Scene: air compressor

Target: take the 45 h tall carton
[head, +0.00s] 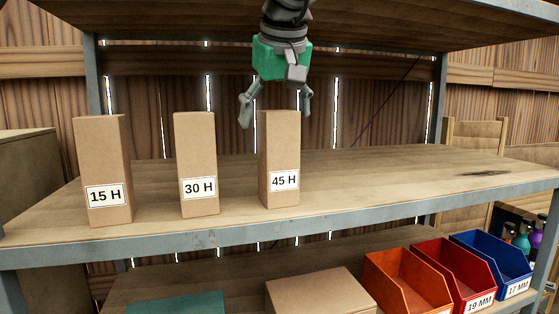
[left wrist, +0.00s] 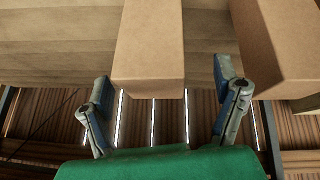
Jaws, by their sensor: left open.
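The 45 H carton (head: 279,155) is a tall brown box standing upright on the shelf, rightmost of three labelled cartons in the head view. My left gripper (head: 276,113) hangs from above, open, with its two fingers to either side of the carton's top in the picture. No contact shows, and the exact depth between fingers and carton is hard to tell. My right gripper is not in view.
The 30 H carton (head: 196,150) and 15 H carton (head: 102,160) stand to the left; the 30 H one also shows in the left wrist view (left wrist: 280,40). The shelf (head: 400,180) is clear to the right. A lower shelf holds orange (head: 395,285), red and blue bins.

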